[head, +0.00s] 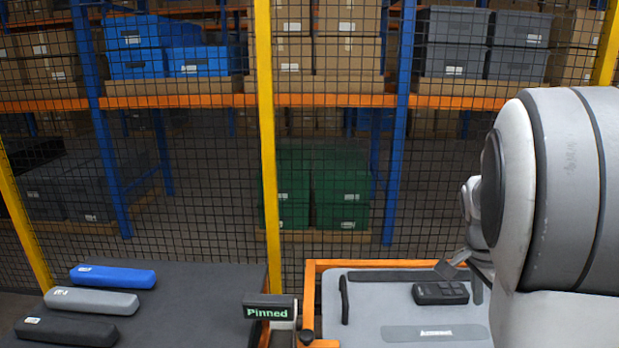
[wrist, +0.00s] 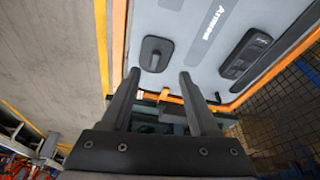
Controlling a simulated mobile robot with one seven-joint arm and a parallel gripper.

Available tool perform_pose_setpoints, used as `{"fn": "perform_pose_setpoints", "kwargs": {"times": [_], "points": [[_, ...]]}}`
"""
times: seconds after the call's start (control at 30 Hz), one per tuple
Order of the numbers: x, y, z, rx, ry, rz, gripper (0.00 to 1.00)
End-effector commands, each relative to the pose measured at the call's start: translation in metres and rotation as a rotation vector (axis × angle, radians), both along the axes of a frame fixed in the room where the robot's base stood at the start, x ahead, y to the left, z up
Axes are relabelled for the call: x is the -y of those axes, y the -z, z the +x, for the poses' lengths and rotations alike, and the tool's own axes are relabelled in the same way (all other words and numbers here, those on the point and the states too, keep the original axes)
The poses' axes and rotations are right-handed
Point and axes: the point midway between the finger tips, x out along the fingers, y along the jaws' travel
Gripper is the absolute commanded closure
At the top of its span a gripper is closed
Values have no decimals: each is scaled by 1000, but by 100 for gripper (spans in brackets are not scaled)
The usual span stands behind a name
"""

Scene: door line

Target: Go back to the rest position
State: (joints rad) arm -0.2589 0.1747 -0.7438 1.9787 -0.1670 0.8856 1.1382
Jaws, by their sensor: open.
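My gripper (wrist: 159,74) is open in the wrist view, with nothing between its two dark fingers. The light grey door panel (head: 375,310) lies in an orange frame (head: 312,290) at the lower right of the head view. The panel also fills the top of the wrist view (wrist: 195,65), beyond the fingertips. A black oval part (wrist: 156,53) is on it, just past the fingertips, apart from them as far as I can tell. A black switch block (head: 440,293) is on the panel. In the head view my arm hides most of my gripper and the panel's right side.
A dark table (head: 200,300) at left holds a blue bar (head: 112,276), a grey bar (head: 91,301) and a black bar (head: 66,331). A sign reading "Pinned" (head: 269,311) stands between table and frame. Mesh fence with yellow posts (head: 266,150) stands behind, before shelves.

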Motion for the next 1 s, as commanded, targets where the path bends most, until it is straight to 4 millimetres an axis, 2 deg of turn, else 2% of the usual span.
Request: {"fn": "perform_pose_setpoints", "kwargs": {"times": [0.1,0.3,0.6,0.8,1.0], "points": [[-33,-9,-9,29,-170,75,39],[-86,-29,-28,81,-475,138,39],[-156,-59,-70,157,-943,100,39],[-194,-71,-104,179,-1236,-7,39],[-216,-71,-129,167,-1435,-114,39]]}}
